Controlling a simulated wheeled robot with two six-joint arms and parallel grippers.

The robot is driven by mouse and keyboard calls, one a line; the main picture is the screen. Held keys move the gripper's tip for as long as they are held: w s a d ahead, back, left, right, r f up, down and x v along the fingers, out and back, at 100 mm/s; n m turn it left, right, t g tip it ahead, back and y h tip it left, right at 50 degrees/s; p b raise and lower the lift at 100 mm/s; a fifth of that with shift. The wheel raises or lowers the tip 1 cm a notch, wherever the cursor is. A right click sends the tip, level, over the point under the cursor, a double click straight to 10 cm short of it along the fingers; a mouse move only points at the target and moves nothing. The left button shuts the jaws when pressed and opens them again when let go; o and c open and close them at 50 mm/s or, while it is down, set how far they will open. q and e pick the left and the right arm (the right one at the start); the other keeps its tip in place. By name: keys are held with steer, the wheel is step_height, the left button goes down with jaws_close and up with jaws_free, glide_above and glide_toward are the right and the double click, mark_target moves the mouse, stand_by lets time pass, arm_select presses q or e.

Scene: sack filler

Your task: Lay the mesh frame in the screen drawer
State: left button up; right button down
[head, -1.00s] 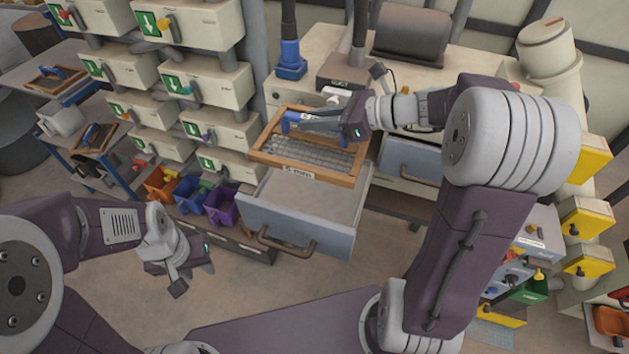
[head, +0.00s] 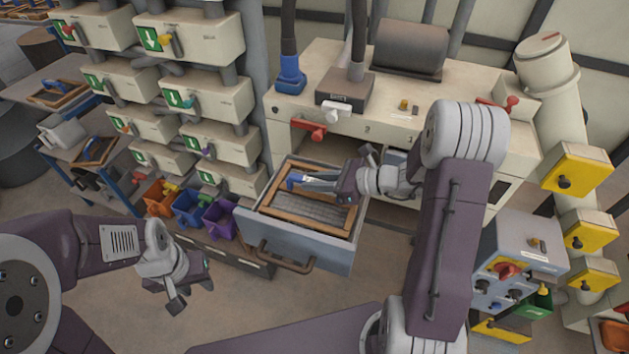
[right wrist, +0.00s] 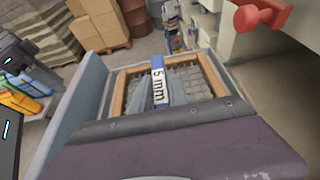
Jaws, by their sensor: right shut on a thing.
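The mesh frame (head: 318,205), a wooden rim around grey mesh, sits inside the open screen drawer (head: 347,242) in the head view, low between its walls. Whether it rests fully on the drawer floor I cannot tell. My right gripper (head: 303,181) is shut on the frame's blue tab, which reads "5 mm" in the right wrist view (right wrist: 158,80). The wrist view shows the frame's wooden sides (right wrist: 212,75) within the drawer walls. My left gripper (head: 177,287) hangs empty at the lower left, away from the drawer; its finger gap is hard to judge.
The drawer is pulled out from a cream machine (head: 430,125) with a red-handled knob (head: 312,131) above the opening. Orange, blue and purple bins (head: 221,217) stand left of the drawer. Other framed screens (head: 98,150) lie on a side table at far left.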

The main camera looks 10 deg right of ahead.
steer(key=shift+s+a+f, duration=0.1)
steer(key=c, duration=1.3)
jaws_free()
steer(key=shift+r, duration=0.25)
steer(key=shift+s+d, duration=0.15)
steer(key=shift+d, duration=0.2)
steer(key=v, duration=1.1)
steer(key=shift+s+r+b, duration=0.1)
steer(key=shift+s+b, duration=0.05)
steer(key=shift+b, duration=0.25)
